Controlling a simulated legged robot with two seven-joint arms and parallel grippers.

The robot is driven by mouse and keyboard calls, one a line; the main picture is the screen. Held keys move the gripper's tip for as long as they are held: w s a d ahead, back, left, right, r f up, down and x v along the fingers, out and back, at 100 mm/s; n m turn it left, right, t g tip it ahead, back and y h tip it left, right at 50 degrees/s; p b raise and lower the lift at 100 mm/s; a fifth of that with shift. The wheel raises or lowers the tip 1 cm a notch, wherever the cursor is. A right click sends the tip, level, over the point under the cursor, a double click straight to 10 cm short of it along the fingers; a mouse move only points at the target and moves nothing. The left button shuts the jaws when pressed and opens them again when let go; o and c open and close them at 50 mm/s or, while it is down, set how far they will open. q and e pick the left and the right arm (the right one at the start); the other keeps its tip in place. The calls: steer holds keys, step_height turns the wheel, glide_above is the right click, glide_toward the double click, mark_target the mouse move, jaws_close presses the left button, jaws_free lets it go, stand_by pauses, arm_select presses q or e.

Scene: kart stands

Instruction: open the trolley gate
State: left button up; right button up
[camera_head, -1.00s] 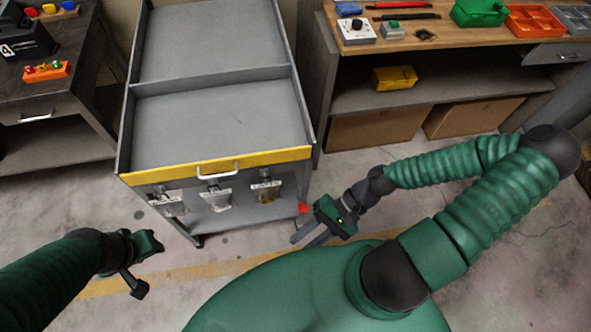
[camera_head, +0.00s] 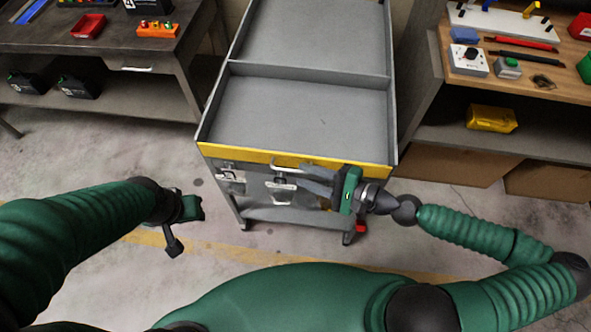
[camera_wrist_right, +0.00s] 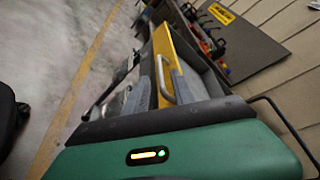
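The grey trolley (camera_head: 305,115) stands ahead with a flat bed and raised sides. Its gate (camera_head: 235,154) is the yellow-topped front edge and stands upright, closed across the front. A pale handle (camera_head: 284,166) is on the gate; it also shows in the right wrist view (camera_wrist_right: 163,82). My right gripper (camera_head: 306,180) is at the gate front, just right of the handle, its two fingers apart and pointing left. Contact with the handle cannot be told. My left gripper (camera_head: 186,226) is in front of the trolley at left, away from it; its finger spacing is unclear.
A dark workbench (camera_head: 100,38) with a red tray (camera_head: 88,26) and an orange block stands at left. A wooden-topped bench (camera_head: 515,75) stands close on the trolley's right, with a yellow bin (camera_head: 491,118) on its shelf. The floor before the trolley is clear.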

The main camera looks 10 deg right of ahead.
mark_target(295, 172)
steer(key=x, duration=0.4)
steer(key=shift+a, duration=0.1)
steer(key=shift+s, duration=0.1)
jaws_close()
